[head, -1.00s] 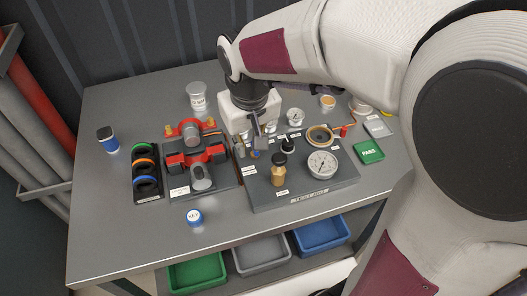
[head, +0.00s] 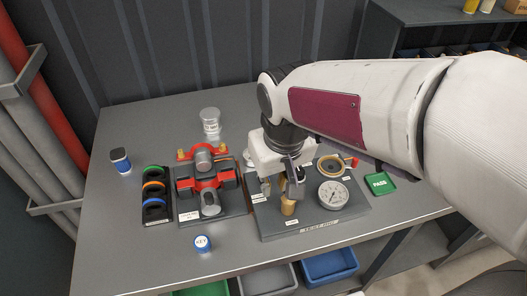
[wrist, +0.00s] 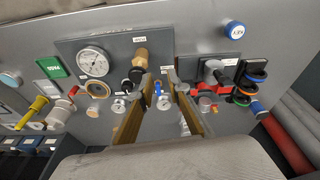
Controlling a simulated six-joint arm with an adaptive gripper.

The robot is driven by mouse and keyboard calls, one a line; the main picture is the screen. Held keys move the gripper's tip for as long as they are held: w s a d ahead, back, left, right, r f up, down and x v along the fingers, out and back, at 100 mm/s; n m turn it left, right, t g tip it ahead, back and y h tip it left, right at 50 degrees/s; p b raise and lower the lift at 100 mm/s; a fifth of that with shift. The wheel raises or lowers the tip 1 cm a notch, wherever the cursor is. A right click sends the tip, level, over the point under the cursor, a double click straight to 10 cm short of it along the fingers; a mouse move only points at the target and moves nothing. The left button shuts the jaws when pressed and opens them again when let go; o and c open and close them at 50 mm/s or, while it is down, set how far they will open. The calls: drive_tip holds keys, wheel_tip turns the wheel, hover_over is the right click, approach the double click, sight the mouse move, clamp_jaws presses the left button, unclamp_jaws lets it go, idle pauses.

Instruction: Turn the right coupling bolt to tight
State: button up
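The red coupling (head: 206,180) sits on a dark plate at the left of the table, with a grey pipe through it. Its left brass bolt (head: 181,155) and right brass bolt (head: 222,149) show at its back ends. In the wrist view the red coupling (wrist: 213,90) is right of my fingers, partly hidden; I cannot make out how tight its bolts are. My gripper (head: 295,190) is above the test panel, right of the coupling and apart from it. In the wrist view my gripper (wrist: 160,80) has its two fingers spread, with nothing held between them.
The test panel (head: 318,229) carries a brass cylinder (head: 288,207), a gauge (head: 333,195) and a ring valve (head: 331,166) with a red handle. Coloured rings (head: 154,190) stand left of the coupling. A blue KEY cap (head: 203,243) and green PASS block (head: 380,183) lie nearby.

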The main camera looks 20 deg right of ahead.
drive_tip(key=n+t+y, duration=0.1)
drive_tip(key=n+y, duration=0.2)
drive_tip(key=n, duration=0.3)
approach(222, 144)
drive_tip(key=shift+a+f, duration=0.3)
drive_tip(key=shift+f, duration=0.05)
drive_tip(key=shift+f, duration=0.15)
drive_tip(key=shift+x, duration=3.75)
drive_tip(key=shift+w+d, duration=0.1)
clamp_jaws()
